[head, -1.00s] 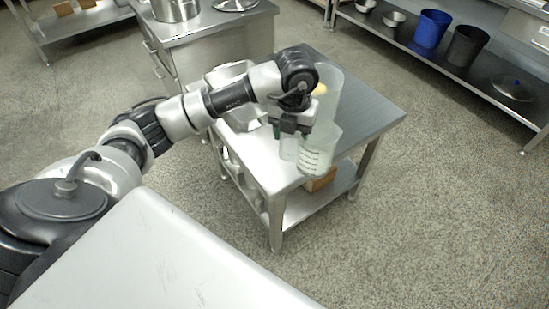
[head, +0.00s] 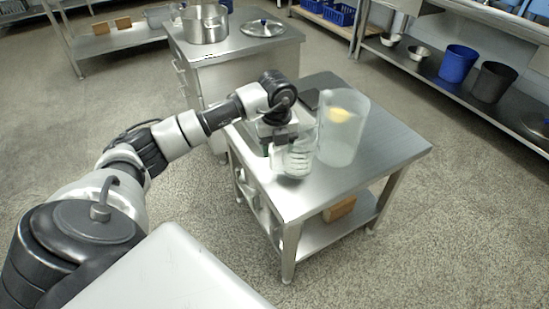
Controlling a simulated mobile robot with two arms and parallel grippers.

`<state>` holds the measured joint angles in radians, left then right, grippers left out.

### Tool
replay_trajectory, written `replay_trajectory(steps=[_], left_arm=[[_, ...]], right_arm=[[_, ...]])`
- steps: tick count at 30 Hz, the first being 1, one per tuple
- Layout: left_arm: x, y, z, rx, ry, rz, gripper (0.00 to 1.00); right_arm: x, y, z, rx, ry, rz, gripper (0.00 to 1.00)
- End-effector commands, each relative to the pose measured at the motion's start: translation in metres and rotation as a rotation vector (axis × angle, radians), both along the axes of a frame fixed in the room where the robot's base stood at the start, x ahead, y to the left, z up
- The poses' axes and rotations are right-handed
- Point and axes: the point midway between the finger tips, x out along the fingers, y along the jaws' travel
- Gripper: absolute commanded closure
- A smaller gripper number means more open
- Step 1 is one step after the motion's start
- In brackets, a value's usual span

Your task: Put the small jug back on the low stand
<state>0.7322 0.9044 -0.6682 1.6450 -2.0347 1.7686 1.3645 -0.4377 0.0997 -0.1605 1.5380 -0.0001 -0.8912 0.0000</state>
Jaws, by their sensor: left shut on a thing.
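The small jug (head: 294,160) is clear and translucent, with dark measuring marks on its side. My left gripper (head: 281,143) is shut on it at its left side, and the jug looks upright. It shows over the top of the low stand (head: 385,150), a steel table with a lower shelf. I cannot tell whether the jug's base touches the top. The gripper's fingers are partly hidden by the wrist and jug. My right gripper is not in view.
A large translucent container (head: 342,140) with something yellow showing in it stands close right of the jug. A dark flat thing (head: 322,88) lies at the stand's back. The stand's right part is clear. A pot (head: 205,24) stands on the cabinet behind.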

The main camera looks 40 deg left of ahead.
Motion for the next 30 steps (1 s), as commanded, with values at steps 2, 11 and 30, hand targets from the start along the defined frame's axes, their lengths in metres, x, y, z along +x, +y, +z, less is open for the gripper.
replay_trajectory(steps=[2,11,30], left_arm=[[0.000,0.007,-0.004,0.000,-0.001,0.002,1.00],[0.000,0.009,-0.035,-0.002,0.003,-0.001,1.00],[0.000,0.010,-0.048,-0.001,-0.001,-0.001,0.26]], right_arm=[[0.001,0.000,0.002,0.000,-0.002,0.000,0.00],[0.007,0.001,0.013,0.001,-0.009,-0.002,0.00],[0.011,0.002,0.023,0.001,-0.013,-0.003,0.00]])
